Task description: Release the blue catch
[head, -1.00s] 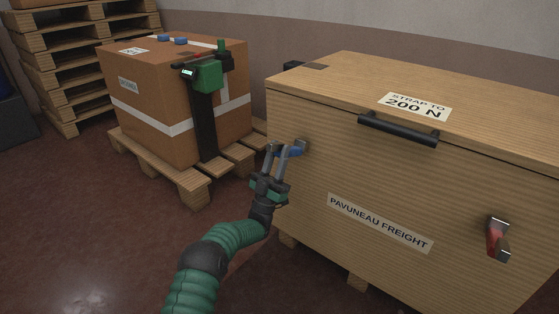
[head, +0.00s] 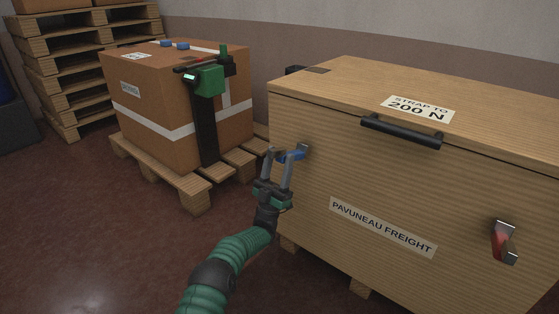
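The blue catch (head: 298,154) sits on the front face of the wooden crate (head: 385,190), near its upper left corner, with a metal bracket at its right end. My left gripper (head: 279,153) is right at the catch with its two grey fingers spread apart. One finger crosses in front of the blue lever, and the lever's left end shows in the gap between the fingers. I cannot tell whether either finger touches it. My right gripper is not in view.
A red catch (head: 501,243) is on the crate's right front. A black handle (head: 402,132) is on the lid's front edge. A taped carton (head: 155,105) with a green strapping tool (head: 210,79) stands on a pallet at left. Floor at lower left is clear.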

